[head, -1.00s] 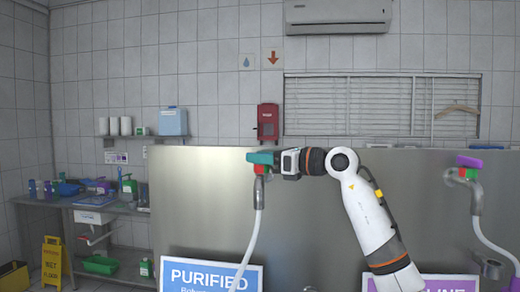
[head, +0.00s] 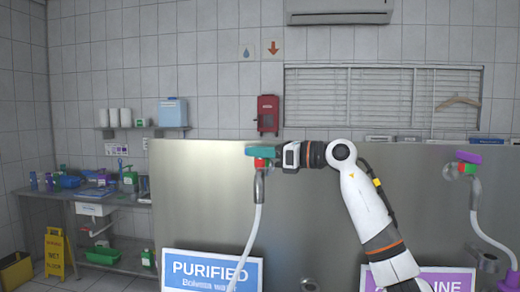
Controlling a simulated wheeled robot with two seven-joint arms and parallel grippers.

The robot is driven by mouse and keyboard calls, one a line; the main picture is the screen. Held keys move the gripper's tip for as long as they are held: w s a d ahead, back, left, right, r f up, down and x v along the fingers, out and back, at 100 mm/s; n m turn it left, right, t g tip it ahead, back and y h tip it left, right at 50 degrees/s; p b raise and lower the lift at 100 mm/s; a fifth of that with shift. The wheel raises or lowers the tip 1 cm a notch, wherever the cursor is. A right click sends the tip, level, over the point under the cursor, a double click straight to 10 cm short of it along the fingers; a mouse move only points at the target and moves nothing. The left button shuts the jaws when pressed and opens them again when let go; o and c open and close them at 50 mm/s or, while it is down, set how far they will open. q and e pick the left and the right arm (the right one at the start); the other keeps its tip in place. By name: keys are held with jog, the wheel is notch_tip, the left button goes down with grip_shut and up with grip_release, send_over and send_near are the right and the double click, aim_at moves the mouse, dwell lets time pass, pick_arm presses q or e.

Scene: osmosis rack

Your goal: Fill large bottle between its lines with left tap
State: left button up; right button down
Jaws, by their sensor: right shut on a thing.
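The left tap has a teal handle (head: 260,150), a red and green body below it, and a metal spout (head: 260,186) with a white hose hanging down. It stands above the PURIFIED sign (head: 212,271). My right gripper (head: 281,153) is shut on the right end of the teal handle; its fingertips are hard to make out. My left gripper is out of view. No large bottle or fill lines show here.
A second tap with a purple handle (head: 468,156) and hose stands at the right. The steel panel (head: 200,190) spans the front. A side bench (head: 95,197) with a sink and containers, and a yellow wet-floor sign (head: 54,253), are at the left.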

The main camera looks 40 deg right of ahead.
jog(key=shift+r+n+g+y+p, duration=0.2)
jog(key=shift+n+g+y+p, duration=0.5)
jog(key=shift+y, duration=0.4)
jog(key=shift+f+n+g+y, duration=0.15)
jog(key=shift+n+g+y, duration=0.15)
jog(key=shift+n+y, duration=0.2)
jog(key=shift+a, duration=0.1)
jog(key=c, duration=1.5)
grip_release()
jog(key=shift+o, duration=0.2)
jog(key=shift+f, duration=0.1)
